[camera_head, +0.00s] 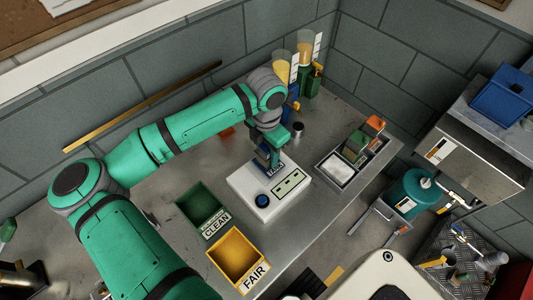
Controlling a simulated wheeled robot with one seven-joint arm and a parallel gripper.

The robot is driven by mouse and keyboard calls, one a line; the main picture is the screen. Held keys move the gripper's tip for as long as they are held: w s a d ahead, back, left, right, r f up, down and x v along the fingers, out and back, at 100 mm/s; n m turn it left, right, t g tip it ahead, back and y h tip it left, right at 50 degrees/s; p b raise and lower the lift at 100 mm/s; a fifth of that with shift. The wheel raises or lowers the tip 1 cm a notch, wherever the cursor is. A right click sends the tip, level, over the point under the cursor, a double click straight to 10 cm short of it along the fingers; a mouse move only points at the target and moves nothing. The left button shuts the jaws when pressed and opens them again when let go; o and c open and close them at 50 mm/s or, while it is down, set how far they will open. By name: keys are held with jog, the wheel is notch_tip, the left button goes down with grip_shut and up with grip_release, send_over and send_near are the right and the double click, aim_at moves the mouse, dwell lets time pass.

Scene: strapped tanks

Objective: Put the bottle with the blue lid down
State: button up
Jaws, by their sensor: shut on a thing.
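My gripper (270,158) points down over the back part of a white boxy device (238,182) on the grey bench. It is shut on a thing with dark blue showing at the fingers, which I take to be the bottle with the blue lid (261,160). The gripper hides most of it, and I cannot tell whether its base touches the device. A round dark blue piece (263,200) sits on the front left of the device, beside a pale green panel (290,184).
A green CLEAN bin (187,207) and a yellow FAIR bin (222,240) stand at the front left. A metal tray (318,166) with several items lies to the right. Two amber-filled containers (281,70) stand at the back. A teal tank (412,190) is farther right.

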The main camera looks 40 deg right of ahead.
jog(key=shift+f, duration=0.35)
jog(key=shift+f, duration=0.1)
jog(key=o, duration=1.4)
notch_tip(320, 180, up, 12)
jog(key=shift+r, duration=0.1)
jog(key=shift+w, duration=0.1)
